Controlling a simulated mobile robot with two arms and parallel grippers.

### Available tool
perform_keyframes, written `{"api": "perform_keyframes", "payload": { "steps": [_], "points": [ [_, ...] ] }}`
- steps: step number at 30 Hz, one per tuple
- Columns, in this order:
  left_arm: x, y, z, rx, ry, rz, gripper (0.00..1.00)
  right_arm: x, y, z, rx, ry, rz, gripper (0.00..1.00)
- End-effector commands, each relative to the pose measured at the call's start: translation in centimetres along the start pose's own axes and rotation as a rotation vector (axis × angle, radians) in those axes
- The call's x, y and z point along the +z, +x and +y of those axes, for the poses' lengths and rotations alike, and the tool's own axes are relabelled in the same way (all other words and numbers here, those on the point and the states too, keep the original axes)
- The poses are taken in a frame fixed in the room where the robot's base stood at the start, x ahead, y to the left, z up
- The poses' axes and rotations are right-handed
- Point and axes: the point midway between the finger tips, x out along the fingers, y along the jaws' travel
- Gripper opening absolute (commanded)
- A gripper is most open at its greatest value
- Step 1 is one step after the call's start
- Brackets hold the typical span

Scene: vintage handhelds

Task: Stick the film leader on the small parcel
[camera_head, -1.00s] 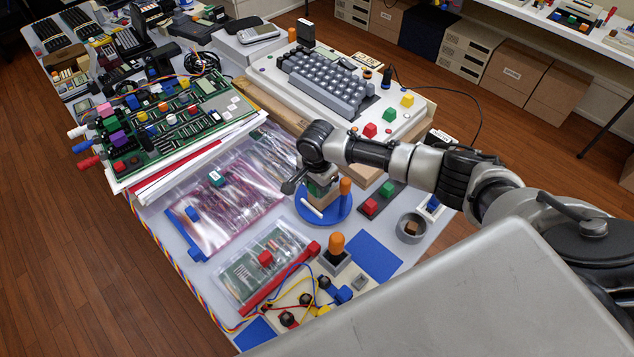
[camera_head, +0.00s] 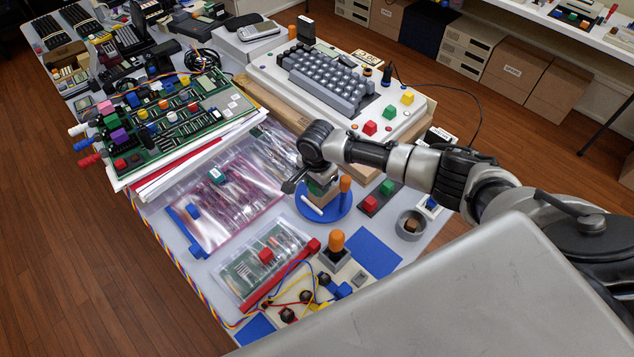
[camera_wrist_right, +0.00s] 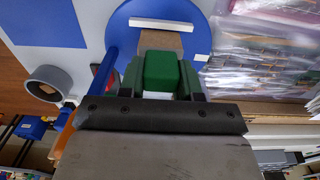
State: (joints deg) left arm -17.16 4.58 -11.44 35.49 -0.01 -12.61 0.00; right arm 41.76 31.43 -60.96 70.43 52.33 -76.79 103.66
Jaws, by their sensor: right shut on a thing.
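My right gripper (camera_wrist_right: 162,82) points down over a round blue disc (camera_head: 336,210) and is shut on a green block (camera_wrist_right: 161,70) with a pale part under it. A small tan box (camera_wrist_right: 161,42), which looks like the parcel, stands on the disc just beyond the green block. In the head view this box (camera_head: 320,198) is partly hidden by the hand. I cannot tell whether block and box touch. A white strip (camera_wrist_right: 161,24) lies on the disc beside the box. I cannot tell which thing is the film leader. My left gripper is not in view.
A black base with red and green blocks (camera_head: 370,203) and a grey cup (camera_head: 411,224) are to the right. Bagged boards (camera_head: 228,205) lie left. A keyboard computer (camera_head: 330,80) is behind.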

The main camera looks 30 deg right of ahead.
Motion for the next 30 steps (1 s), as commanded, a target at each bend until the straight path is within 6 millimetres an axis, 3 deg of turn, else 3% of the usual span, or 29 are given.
{"api": "perform_keyframes", "payload": {
  "steps": [30],
  "points": [
    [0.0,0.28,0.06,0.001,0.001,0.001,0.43,0.01,0.78,0.04,0.001,0.0,0.0,0.16]
  ]
}}
